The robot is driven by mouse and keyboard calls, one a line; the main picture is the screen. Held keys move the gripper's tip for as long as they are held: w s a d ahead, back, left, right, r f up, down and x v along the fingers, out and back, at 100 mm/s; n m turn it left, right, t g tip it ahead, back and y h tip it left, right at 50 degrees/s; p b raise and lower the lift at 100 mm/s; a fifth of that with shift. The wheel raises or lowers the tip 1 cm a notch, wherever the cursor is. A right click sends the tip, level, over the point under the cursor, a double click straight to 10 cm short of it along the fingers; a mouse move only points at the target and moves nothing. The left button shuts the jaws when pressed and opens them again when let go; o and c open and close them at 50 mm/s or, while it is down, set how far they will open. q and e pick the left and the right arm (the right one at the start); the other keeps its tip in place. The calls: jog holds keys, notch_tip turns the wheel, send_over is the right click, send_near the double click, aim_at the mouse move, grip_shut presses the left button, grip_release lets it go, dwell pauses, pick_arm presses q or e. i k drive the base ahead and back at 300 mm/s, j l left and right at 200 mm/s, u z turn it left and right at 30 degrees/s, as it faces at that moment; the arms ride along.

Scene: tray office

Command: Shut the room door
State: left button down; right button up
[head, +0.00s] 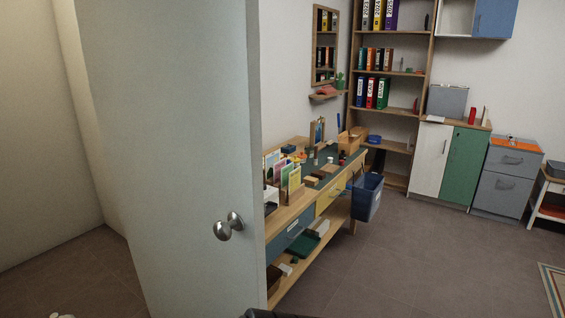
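The room door (175,150) is a pale grey panel standing open in the left half of the head view. Its free edge is toward the middle of the view, and the office shows to the right of it. A round metal knob (229,227) sits near that edge, low on the door. Neither gripper shows clearly. A small pale piece at the bottom left edge and a dark piece at the bottom middle may be parts of my arms. Nothing is seen touching the knob.
A wooden desk (291,215) with files and small items stands just behind the door's edge. A blue bin (365,197) hangs or stands at its far end. Shelves, a white and green cabinet (447,163) and grey drawers (507,178) line the back. Floor (430,270) is clear at right.

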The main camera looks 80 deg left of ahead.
aim_at(175, 89)
jog(key=i+l+u, duration=0.25)
jog(key=i, duration=0.15)
jog(key=i+l+u, duration=0.1)
jog(key=i+u, duration=0.15)
jog(key=i, duration=0.2)
jog(key=i+j+u, duration=0.1)
jog(key=u, duration=0.35)
jog(key=i+u, duration=0.3)
jog(key=u, duration=0.15)
jog(key=i+l+u, duration=0.1)
jog(key=u, duration=0.35)
jog(key=i+l+u, duration=0.2)
jog(key=u, duration=0.25)
jog(key=i+l+u, duration=0.1)
jog(key=u, duration=0.3)
jog(key=i+l+u, duration=0.15)
jog(key=i+u, duration=0.15)
jog(key=u, duration=0.15)
jog(key=i+l+u, duration=0.15)
jog(key=u, duration=0.25)
jog(key=i+l+u, duration=0.1)
jog(key=l+u, duration=0.3)
jog(key=i+l+u, duration=0.1)
jog(key=u, duration=0.35)
jog(key=l+u, duration=0.4)
